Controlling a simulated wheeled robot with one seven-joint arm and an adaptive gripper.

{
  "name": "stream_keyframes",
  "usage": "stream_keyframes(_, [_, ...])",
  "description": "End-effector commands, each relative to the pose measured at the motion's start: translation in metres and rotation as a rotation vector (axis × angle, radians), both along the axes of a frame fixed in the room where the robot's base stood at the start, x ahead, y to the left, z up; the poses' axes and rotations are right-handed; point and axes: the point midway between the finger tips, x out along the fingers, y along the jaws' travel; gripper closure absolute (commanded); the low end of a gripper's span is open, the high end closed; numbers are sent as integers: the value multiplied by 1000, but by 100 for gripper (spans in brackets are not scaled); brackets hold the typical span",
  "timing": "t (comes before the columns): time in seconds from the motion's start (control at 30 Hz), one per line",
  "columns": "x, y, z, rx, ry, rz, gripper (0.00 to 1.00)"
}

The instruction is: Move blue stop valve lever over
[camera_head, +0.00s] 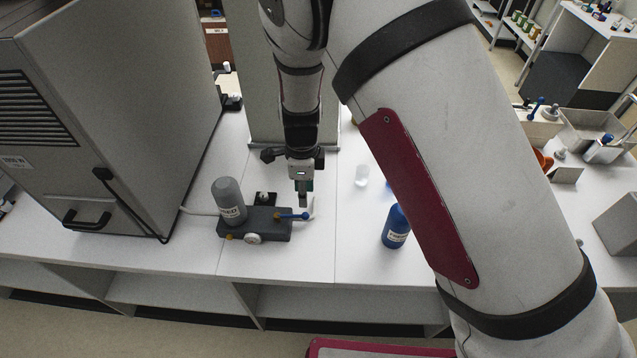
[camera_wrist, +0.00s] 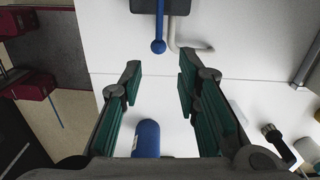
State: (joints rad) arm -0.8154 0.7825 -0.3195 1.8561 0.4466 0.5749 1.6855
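The blue stop valve lever (camera_head: 293,216) sticks out to the right from a dark grey valve block (camera_head: 268,226) on the white counter. In the wrist view the lever (camera_wrist: 160,22) points down the picture, and its blue ball end (camera_wrist: 158,46) lies just ahead of the gap between my fingertips. My gripper (camera_head: 304,200) is above the lever's free end, pointing down. In the wrist view my gripper (camera_wrist: 158,62) is open, with its two green-padded fingers apart and nothing between the tips. I cannot tell how high the tips are above the lever.
A grey bottle (camera_head: 229,200) stands on the block's left part. A pale bent pipe (camera_wrist: 180,45) runs close beside the lever. A blue bottle (camera_head: 396,227) and a small clear cup (camera_head: 361,175) stand to the right. A large grey cabinet (camera_head: 110,110) fills the left.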

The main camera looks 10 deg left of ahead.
Motion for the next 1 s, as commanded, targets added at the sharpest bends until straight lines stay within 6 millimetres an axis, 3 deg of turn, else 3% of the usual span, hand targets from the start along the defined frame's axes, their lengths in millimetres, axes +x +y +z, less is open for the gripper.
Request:
stream_keyframes(0.27, [-5,5,-17,-13,-7,-33,70])
stream_keyframes(0.7, [-5,4,-70,-13,-5,-32,70])
stream_keyframes(1.0, [-6,5,-87,-12,-7,-31,70])
